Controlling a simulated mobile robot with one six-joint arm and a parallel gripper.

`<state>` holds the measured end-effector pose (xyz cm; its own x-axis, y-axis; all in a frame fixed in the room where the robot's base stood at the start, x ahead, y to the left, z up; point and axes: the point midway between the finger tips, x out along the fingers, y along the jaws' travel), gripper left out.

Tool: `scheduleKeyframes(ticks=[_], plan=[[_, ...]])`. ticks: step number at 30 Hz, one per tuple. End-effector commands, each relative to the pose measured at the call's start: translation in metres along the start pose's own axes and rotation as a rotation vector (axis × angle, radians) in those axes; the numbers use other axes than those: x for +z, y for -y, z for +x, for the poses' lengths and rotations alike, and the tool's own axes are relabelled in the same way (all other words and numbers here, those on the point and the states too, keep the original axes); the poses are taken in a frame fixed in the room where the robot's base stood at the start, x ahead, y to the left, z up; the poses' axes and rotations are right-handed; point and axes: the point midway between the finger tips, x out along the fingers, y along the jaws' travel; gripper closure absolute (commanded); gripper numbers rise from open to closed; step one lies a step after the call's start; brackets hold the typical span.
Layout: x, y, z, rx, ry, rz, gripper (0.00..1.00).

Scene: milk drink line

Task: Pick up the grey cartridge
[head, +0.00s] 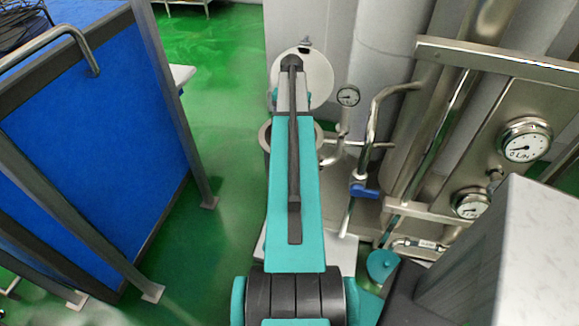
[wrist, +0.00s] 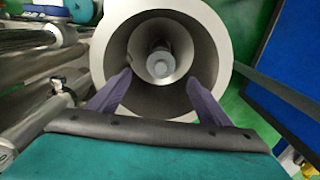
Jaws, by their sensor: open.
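The grey cartridge (wrist: 160,66) shows in the wrist view as a small round grey end deep in the middle of a round metal housing (wrist: 222,45). My gripper (wrist: 158,77) is open. Its two purple fingers reach over the near part of the housing's mouth, one on each side of the cartridge's line of sight. The fingers look apart from the cartridge, and nothing is between them. In the head view my arm covers the gripper and the cartridge. Only part of the round housing (head: 321,138) shows beside the arm.
A round pale lid (head: 319,75) stands beyond my arm. Steel pipes (head: 420,140), a blue-handled valve (head: 364,190) and several gauges (head: 525,147) crowd the right. A blue panel (head: 90,130) in a dark frame stands left. Green floor (head: 213,110) is clear between.

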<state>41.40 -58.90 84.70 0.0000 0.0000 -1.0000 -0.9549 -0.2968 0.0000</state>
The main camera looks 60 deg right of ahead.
Motion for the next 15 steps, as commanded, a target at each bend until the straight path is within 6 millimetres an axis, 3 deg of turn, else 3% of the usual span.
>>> scheduleKeyframes(ticks=[15], plan=[[0.001, 0.001, 0.046, 0.001, 0.002, -0.002, 0.28]])
